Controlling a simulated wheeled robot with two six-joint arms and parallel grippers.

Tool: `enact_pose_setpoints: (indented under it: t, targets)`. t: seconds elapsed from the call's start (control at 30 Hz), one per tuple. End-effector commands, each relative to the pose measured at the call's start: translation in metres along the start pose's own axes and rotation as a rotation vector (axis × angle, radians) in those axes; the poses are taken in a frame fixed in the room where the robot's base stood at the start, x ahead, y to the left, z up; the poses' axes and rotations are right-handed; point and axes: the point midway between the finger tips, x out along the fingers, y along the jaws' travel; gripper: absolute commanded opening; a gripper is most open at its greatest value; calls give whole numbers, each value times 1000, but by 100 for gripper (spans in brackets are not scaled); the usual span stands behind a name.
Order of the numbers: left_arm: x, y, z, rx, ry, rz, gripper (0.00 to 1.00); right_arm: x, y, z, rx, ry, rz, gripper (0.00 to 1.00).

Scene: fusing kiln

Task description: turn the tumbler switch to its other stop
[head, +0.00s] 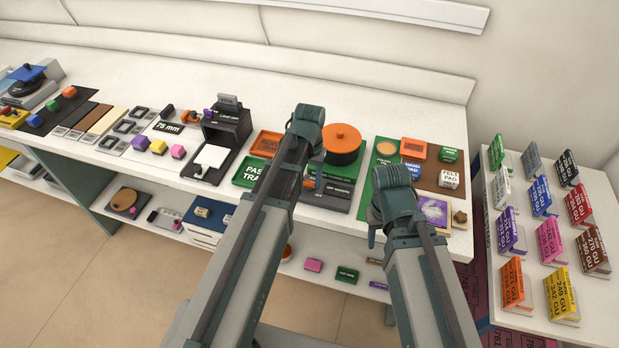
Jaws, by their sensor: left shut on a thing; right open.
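My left gripper (308,132) hangs over the middle of the bench, in front of the round orange pot (343,138). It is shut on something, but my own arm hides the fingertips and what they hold. Just below it is a dark panel (337,189) with a small orange part (309,182) at its left, partly covered by my arm. I cannot make out whether that part is the tumbler switch, nor its setting. My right gripper (373,236) is open by the bench's front edge, left of the purple picture tile (433,212), mostly behind its wrist.
A green tray (247,172) and an orange tray (267,143) lie left of my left arm. A black lamp box (227,128) marked off stands further left. Labelled pads lie right of the pot.

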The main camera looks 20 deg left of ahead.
Motion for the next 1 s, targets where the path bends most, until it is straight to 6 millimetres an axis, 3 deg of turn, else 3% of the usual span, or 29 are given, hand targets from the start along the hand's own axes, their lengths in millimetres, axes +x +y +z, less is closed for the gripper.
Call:
enact_pose_setpoints:
  t: [0.13, 0.17, 0.33, 0.73, 1.0]
  targets:
    - [0, 0, 0, 2, -1, 0, 0, 0, 0, 0, 0, 0, 0, 50]
    - [0, 0, 0, 2, -1, 0, 52, 0, 0, 0, 0, 0, 0, 50]
    - [0, 0, 0, 1, 0, 0, 80, 0, 0, 0, 0, 0, 0, 50]
    - [-3, 0, 0, 0, 0, 0, 80, -3, 0, 0, 0, 0, 0, 50]
    - [-26, 0, 0, 0, 0, 0, 80, -25, 2, 2, -1, 0, 0, 50]
